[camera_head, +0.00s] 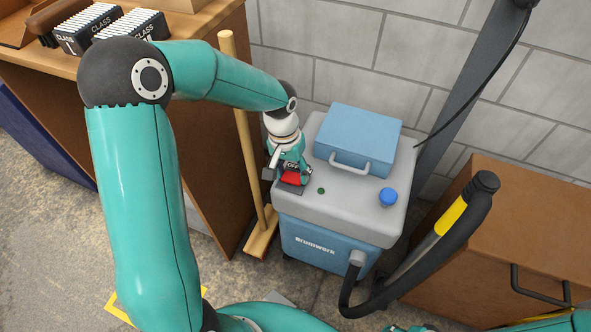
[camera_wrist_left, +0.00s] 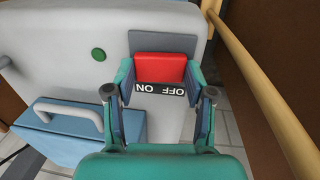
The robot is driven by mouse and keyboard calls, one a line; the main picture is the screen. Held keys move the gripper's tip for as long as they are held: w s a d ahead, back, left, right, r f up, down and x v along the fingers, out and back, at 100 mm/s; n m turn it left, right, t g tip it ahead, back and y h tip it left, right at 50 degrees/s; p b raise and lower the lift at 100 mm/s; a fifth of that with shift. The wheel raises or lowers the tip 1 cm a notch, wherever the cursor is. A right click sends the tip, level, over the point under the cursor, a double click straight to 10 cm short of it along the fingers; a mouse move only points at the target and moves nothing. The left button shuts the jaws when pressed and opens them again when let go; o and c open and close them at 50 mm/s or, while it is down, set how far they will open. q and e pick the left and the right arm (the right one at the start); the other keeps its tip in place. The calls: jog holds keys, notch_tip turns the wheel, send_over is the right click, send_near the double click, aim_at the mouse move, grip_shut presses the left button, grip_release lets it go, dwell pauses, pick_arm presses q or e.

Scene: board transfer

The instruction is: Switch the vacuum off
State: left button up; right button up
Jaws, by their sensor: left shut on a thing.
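The vacuum (camera_head: 335,205) is a grey-topped blue box on the floor, with a blue lid and handle. Its red rocker switch (camera_head: 291,178) sits on a dark plate on the left of the top. The switch also shows in the left wrist view (camera_wrist_left: 160,67), with an ON/OFF label along its edge. My left gripper (camera_head: 291,172) is down at the switch, its fingers (camera_wrist_left: 160,82) shut on the switch's two sides. I cannot tell which way the rocker is tilted. A dark green button or lamp (camera_wrist_left: 98,54) lies beside it. My right gripper is not seen.
A blue knob (camera_head: 388,197) and a black hose (camera_head: 440,245) are on the vacuum's right. A wooden broom (camera_head: 243,120) leans at its left by the wooden counter (camera_head: 205,30). A brown cabinet (camera_head: 530,220) stands at the right, a block wall (camera_head: 340,45) behind.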

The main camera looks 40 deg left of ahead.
pick_arm(q)
jog(key=shift+a+h, duration=0.1)
jog(key=shift+h, duration=0.4)
jog(key=o, duration=1.2)
jog(key=shift+c, duration=0.2)
jog(key=shift+r, duration=0.1)
jog(key=v, duration=1.1)
jog(key=shift+r, duration=0.35)
jog(key=shift+s, duration=0.15)
